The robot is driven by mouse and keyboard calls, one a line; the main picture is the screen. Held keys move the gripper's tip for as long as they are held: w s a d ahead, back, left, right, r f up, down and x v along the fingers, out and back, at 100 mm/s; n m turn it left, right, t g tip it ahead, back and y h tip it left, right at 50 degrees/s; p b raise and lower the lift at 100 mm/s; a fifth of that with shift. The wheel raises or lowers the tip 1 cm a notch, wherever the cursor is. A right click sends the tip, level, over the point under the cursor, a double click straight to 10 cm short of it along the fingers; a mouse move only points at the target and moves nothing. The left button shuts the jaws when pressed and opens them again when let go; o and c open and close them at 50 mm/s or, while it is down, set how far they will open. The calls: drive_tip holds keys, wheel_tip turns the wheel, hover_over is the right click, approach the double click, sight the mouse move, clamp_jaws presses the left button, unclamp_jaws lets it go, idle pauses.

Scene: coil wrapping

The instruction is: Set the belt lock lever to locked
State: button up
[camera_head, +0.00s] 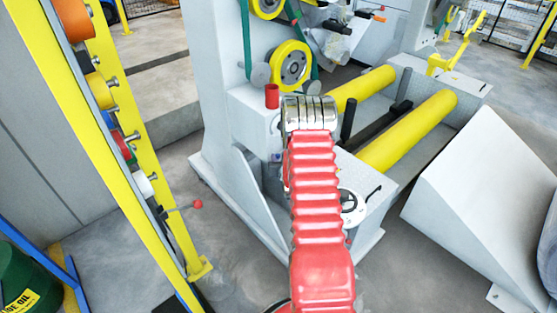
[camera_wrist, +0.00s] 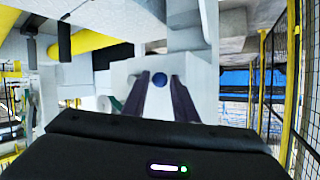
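My gripper (camera_wrist: 156,78) shows in the wrist view with its two dark fingers apart and nothing between them that I can see being gripped. A round blue knob (camera_wrist: 160,79) appears between the fingertips, in front of a pale grey surface. It may be the lock lever's end, but its shaft and setting are not visible. I cannot tell how far it is from the fingertips. In the head view my red arm and silver wrist reach the grey machine (camera_head: 216,60) and hide the gripper. A small bluish spot (camera_head: 277,157) shows just left of my arm.
Yellow rollers (camera_head: 412,130) lie right of my wrist. A red cylinder (camera_head: 272,96) stands on the machine beside it. A yellow rack (camera_head: 110,180) with a red-knobbed lever (camera_head: 198,204) stands at left. A sloped grey block (camera_head: 490,195) is at right. Fencing (camera_wrist: 285,80) shows in the wrist view.

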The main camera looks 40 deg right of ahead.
clamp_jaws()
drive_tip(key=shift+d, duration=0.1)
idle(0.4)
